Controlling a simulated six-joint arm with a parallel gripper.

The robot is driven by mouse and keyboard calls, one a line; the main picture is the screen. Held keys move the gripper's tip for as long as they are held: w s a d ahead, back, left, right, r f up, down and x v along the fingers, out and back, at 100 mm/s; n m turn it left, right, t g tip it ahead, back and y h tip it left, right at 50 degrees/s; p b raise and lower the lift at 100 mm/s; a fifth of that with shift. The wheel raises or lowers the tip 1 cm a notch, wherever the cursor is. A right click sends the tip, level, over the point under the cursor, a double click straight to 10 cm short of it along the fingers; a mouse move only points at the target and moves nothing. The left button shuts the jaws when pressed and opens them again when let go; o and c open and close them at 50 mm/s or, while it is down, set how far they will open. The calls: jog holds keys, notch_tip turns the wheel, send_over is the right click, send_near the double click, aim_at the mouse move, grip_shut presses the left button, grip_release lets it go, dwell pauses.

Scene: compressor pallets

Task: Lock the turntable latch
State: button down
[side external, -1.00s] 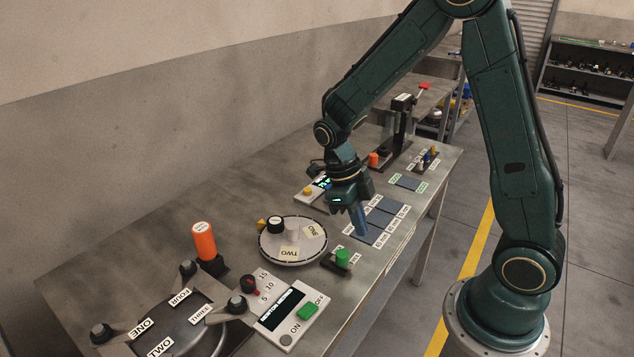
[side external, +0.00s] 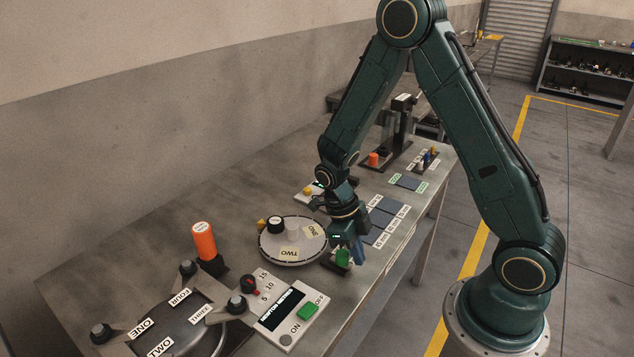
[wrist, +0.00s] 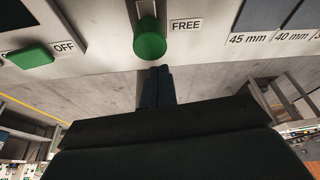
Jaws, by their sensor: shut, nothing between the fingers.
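The turntable (side external: 291,255) is a round pale disc with ONE and TWO labels and a black knob (side external: 275,224) on top. The latch is a green knob (side external: 342,257) on a dark base at the turntable's near right edge. In the wrist view the green knob (wrist: 150,40) stands beside a FREE label (wrist: 186,26). My gripper (side external: 359,257) is shut and empty, pointing down just right of the green knob. In the wrist view its closed fingertips (wrist: 158,72) show just below the knob; I cannot tell whether they touch it.
A control panel with a green switch (side external: 308,311) and a dial (side external: 249,284) lies at the near left of the latch. Blue-grey pads with mm labels (side external: 383,220) lie beyond my gripper. An orange cylinder (side external: 204,240) stands left of the turntable. The table edge is close on the right.

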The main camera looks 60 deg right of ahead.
aim_at(342, 251)
jog(key=shift+w+a, duration=0.1)
jog(key=shift+w, duration=0.45)
jog(key=shift+w, duration=0.1)
jog(key=shift+w, duration=1.8)
jog(key=shift+s, duration=0.1)
jog(key=shift+s+d, duration=0.15)
jog(key=shift+s, duration=0.8)
jog(key=shift+s+d, duration=0.15)
jog(key=shift+s, duration=0.8)
jog(key=shift+r, duration=0.3)
jog(key=v, duration=0.9)
jog(key=shift+r, duration=0.2)
